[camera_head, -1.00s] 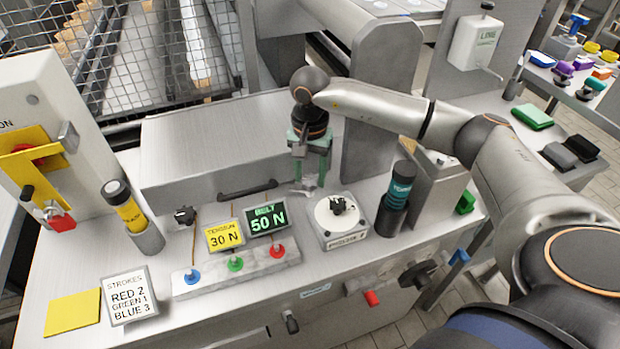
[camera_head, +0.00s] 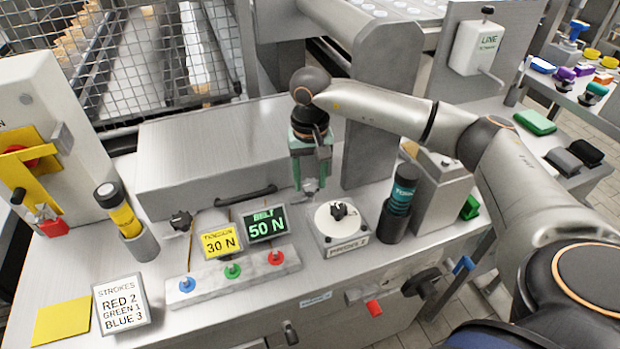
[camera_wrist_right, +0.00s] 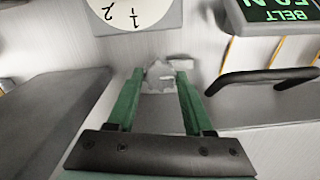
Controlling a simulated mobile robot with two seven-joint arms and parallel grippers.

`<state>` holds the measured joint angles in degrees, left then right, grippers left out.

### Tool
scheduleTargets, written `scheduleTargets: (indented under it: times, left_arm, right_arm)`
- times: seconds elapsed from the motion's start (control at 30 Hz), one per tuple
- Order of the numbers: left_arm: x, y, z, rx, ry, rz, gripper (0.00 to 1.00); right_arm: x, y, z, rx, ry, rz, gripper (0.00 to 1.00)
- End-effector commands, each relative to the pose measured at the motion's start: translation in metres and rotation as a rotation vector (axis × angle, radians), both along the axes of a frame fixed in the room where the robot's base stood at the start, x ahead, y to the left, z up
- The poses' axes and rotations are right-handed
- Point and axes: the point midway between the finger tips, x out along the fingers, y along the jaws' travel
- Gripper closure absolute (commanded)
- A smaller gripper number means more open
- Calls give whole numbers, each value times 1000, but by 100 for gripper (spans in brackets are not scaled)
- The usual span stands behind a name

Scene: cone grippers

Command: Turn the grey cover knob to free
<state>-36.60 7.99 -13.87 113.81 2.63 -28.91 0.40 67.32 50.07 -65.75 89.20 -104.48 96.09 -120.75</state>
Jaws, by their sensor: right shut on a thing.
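The grey cover knob (camera_wrist_right: 158,78) is a small light-grey piece on the metal deck, seen between the green fingertips of my right gripper (camera_wrist_right: 157,79) in the right wrist view. The fingers are shut on it, one on each side. In the head view my right gripper (camera_head: 311,184) points down beside the right end of the grey cover (camera_head: 215,150), which has a black bar handle. There the fingers largely hide the knob, and its exact angle cannot be told. My left gripper is not in view.
A white dial (camera_head: 340,217) with a black knob stands close in front of the gripper. A dark canister (camera_head: 399,195) is to its right. The belt display (camera_head: 265,223), tension display (camera_head: 220,240) and a strip with coloured buttons (camera_head: 232,272) are to the left.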

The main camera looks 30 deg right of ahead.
Motion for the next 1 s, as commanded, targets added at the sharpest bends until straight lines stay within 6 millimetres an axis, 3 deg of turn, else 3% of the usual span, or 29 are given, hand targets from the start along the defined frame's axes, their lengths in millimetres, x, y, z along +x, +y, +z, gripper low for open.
scheduleTargets:
  times: [0.27, 0.3, 0.53, 0.83, 1.0]
  left_arm:
    - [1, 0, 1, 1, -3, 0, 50]
    - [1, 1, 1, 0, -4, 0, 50]
    - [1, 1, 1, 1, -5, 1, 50]
    - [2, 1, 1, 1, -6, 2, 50]
    - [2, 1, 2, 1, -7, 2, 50]
  right_arm:
    - [0, 0, 1, 0, -1, 4, 100]
    - [0, 0, 1, 0, -1, 4, 46]
    - [0, 0, 0, 0, -1, 2, 20]
    - [0, 0, 2, 0, -1, 1, 19]
    - [1, 0, 23, 1, -5, 1, 19]
